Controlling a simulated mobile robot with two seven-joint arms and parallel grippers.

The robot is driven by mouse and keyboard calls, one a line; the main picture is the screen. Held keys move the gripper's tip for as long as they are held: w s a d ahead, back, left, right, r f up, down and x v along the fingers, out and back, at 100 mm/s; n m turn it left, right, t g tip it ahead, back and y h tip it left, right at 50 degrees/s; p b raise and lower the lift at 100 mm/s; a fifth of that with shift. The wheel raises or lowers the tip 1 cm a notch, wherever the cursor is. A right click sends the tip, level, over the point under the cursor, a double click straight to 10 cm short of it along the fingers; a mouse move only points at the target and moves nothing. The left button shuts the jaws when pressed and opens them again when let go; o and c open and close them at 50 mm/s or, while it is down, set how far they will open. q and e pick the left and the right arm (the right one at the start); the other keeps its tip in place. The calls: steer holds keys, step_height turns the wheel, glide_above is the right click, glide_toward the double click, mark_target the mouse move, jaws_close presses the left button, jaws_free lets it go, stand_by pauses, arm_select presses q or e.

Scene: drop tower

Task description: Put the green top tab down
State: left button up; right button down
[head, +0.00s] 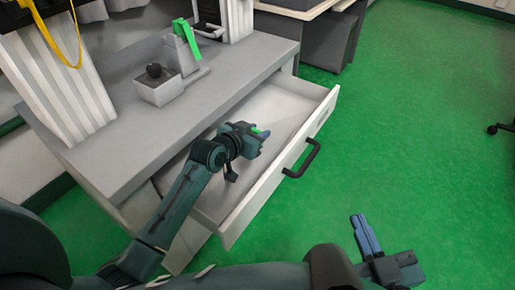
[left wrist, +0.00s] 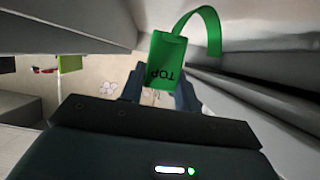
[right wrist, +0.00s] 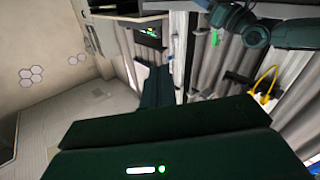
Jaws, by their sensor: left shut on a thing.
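The green top tab, a green block marked "TOP" with a curved strap, shows in the left wrist view (left wrist: 167,62). My left gripper (left wrist: 160,92) is shut on it, a finger on each side. In the head view the left gripper (head: 258,140) is over the open drawer (head: 285,105), with only a little green of the tab (head: 260,131) showing at its fingers. I cannot tell whether the tab touches the drawer. My right gripper (head: 364,235) is over the green floor with its fingers together and nothing between them; it also shows in the right wrist view (right wrist: 155,85).
The drawer has a dark handle (head: 302,160) on its front. A yellow cable (head: 62,50) hangs at the upper left.

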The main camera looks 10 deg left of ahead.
arm_select(q)
steer(key=shift+f, duration=0.85)
step_height(320, 180, down, 3)
steer(key=shift+f+b, duration=0.15)
steer(key=shift+b, duration=0.8)
arm_select(e)
steer(key=shift+s+a+n+t+y, duration=0.2)
steer(key=shift+a+n+t+y, duration=0.3)
steer(key=shift+y, duration=0.3)
arm_select(q)
steer(key=shift+f, duration=0.1)
steer(key=o, duration=1)
steer(key=shift+c, duration=0.2)
